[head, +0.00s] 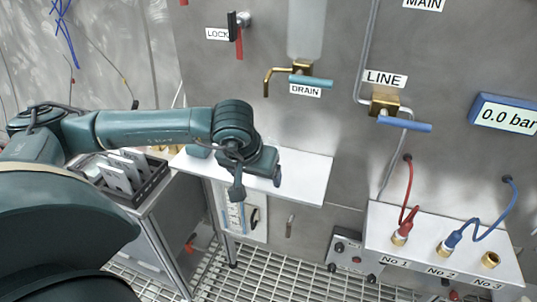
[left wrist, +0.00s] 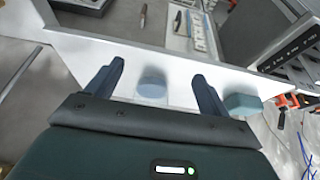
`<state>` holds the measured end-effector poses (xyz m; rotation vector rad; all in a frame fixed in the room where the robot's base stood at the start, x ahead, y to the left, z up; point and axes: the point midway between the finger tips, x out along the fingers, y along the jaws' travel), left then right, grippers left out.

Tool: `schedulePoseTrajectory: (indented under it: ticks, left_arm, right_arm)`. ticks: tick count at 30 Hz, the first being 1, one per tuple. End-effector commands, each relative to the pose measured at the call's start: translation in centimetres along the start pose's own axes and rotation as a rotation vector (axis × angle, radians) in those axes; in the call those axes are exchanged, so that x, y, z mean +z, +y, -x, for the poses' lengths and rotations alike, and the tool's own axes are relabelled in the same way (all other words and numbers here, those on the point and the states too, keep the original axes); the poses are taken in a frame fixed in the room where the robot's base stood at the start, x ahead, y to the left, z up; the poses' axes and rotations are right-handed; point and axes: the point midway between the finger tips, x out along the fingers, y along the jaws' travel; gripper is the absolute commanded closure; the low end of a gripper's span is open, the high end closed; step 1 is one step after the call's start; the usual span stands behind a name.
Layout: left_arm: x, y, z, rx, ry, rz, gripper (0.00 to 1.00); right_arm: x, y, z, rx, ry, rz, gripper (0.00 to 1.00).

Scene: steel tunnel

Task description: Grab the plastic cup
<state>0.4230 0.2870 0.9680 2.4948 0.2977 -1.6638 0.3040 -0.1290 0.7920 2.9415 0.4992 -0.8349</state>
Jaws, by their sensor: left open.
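The plastic cup (left wrist: 152,84) shows in the left wrist view as a pale bluish, rounded shape on the white shelf. It lies between the two fingers of my left gripper (left wrist: 158,71), with a gap on each side. The fingers are open and hold nothing. In the head view, my left gripper (head: 257,184) points down over the white shelf (head: 308,172), and I cannot make out the cup there; the gripper and wrist likely cover it. My right gripper is in neither view.
A teal block (left wrist: 242,104) stands on the shelf just outside the right finger in the wrist view. A steel wall with the drain valve (head: 312,81) and line valve (head: 403,123) rises behind the shelf. A dark rack (head: 152,185) stands on the left-hand table.

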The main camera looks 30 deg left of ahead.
Motion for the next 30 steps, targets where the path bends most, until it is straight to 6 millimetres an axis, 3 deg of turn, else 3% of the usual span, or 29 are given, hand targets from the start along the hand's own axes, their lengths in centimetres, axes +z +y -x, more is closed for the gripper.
schedulePoseTrajectory:
  ticks: [3,11,18,23,30]
  left_arm:
    - [-1.7,0.1,-0.5,0.002,0.0,0.002,0.2]
    - [-3.5,0.1,-1.3,0.003,-0.001,0.002,0.2]
    - [-6.9,0.1,-2.7,0.004,-0.001,0.003,0.2]
    - [-6.8,0.0,-3.9,0.002,-0.002,0.001,0.2]
    - [-6.8,0.1,-4.1,0.003,0.0,0.002,0.21]
  right_arm:
    - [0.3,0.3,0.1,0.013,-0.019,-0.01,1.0]
    - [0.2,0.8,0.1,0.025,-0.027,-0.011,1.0]
    - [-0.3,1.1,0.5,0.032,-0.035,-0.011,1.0]
    - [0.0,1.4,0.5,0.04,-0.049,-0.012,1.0]
    - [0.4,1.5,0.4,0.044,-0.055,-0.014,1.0]
